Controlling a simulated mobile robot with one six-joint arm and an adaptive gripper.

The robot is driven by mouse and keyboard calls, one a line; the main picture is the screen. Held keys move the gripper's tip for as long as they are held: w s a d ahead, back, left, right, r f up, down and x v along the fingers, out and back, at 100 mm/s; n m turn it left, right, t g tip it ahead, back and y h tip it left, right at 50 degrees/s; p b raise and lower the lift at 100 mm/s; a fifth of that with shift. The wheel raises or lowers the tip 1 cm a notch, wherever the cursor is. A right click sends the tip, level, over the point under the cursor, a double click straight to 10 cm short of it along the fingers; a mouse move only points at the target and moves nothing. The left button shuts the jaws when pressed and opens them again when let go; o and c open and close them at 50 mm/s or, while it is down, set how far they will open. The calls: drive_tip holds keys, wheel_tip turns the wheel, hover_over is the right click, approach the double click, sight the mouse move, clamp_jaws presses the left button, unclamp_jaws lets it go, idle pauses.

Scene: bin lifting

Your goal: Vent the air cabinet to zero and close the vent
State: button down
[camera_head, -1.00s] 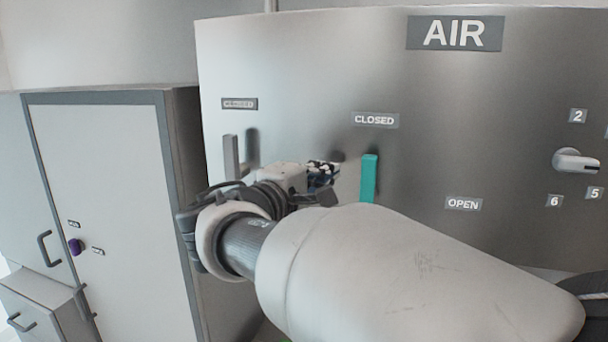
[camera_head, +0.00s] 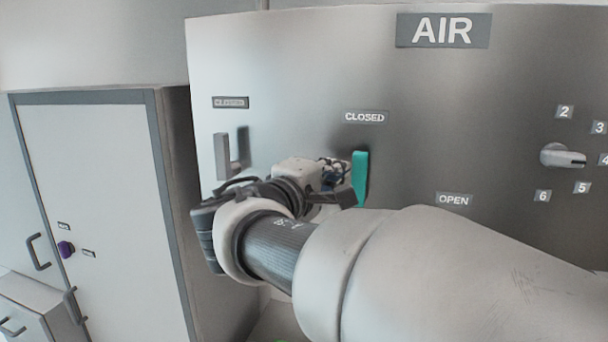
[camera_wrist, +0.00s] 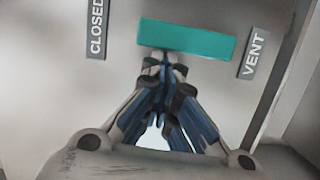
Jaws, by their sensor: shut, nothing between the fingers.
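The AIR cabinet (camera_head: 300,60) is a tall grey metal panel. Its teal lever (camera_head: 360,179) stands upright below a CLOSED label (camera_head: 364,117). In the wrist view the teal lever (camera_wrist: 186,39) lies between a CLOSED label (camera_wrist: 97,28) and a VENT label (camera_wrist: 255,53), with its length along the line between them. My gripper (camera_head: 345,193) is just left of the lever in the head view. In the wrist view my gripper (camera_wrist: 163,60) is shut and empty, its tips at the lever's near long edge. I cannot tell whether they touch it. No pressure gauge shows.
A grey lever (camera_head: 222,156) is on the panel's left. A selector knob (camera_head: 562,156) with numbers around it is at right, and an OPEN label (camera_head: 453,200) is nearer the middle. A pale locker (camera_head: 90,190) with a purple knob stands at left.

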sight(366, 166)
drive_tip(key=shift+s+d+r+m+b, duration=0.15)
drive_tip(key=shift+d+m+b, duration=0.1)
drive_tip(key=shift+m+b, duration=0.35)
drive_tip(key=d+m+b, duration=0.1)
drive_tip(key=m+b, duration=0.1)
drive_tip(key=b, duration=0.1)
drive_tip(key=s+d+m+y+b, duration=0.1)
drive_tip(key=d+m+b, duration=0.1)
drive_tip(key=b, duration=0.1)
drive_tip(key=d+m+b, duration=0.1)
drive_tip(key=m+b, duration=0.1)
drive_tip(key=b, duration=0.1)
drive_tip(key=shift+s+d+r+g+y+b, duration=0.2)
drive_tip(key=shift+d+r+g+y+b, duration=0.1)
drive_tip(key=shift+r+g+y, duration=0.1)
drive_tip(key=d+m+y+b, duration=0.1)
drive_tip(key=m+b, duration=0.1)
drive_tip(key=s+d+f+m+b, duration=0.1)
drive_tip(key=d+m+b, duration=0.1)
drive_tip(key=b, duration=0.1)
drive_tip(key=d+f+m+y+b, duration=0.1)
drive_tip(key=m+b, duration=0.1)
drive_tip(key=b, duration=0.1)
drive_tip(key=shift+s+d+f+m+y, duration=0.2)
drive_tip(key=shift+s+d+m+y, duration=0.1)
drive_tip(key=shift+m, duration=0.1)
drive_tip(key=shift+d, duration=0.1)
